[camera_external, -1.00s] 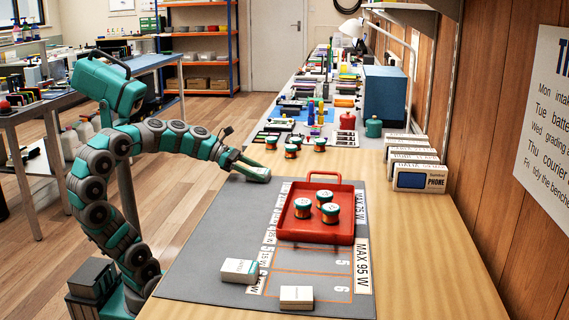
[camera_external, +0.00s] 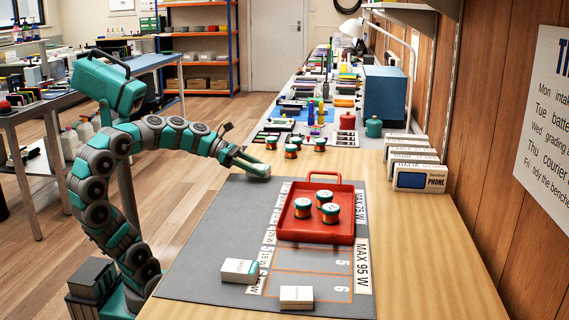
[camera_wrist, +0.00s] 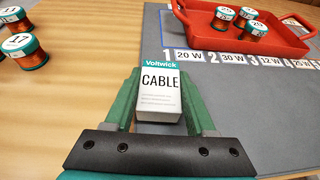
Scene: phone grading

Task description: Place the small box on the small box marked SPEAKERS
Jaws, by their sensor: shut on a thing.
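My gripper (camera_wrist: 160,100) is shut on a small white box with a teal top band marked "Voltwick CABLE" (camera_wrist: 159,92). In the external view my gripper (camera_external: 255,168) is over the far left edge of the grey mat, and the box is hard to make out there. Two other small white boxes lie on the mat's near part, apart from each other: a left one (camera_external: 239,270) and a right one (camera_external: 296,297). Their print is too small to read, so I cannot tell which is marked SPEAKERS. Neither shows in the wrist view.
A red tray (camera_external: 290,238) with several copper spools stands on the grey mat (camera_external: 215,235), over its numbered lanes. More spools (camera_external: 291,151) stand beyond the mat. PHONE boxes (camera_external: 420,179) stand at the right wall. The mat's left middle is clear.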

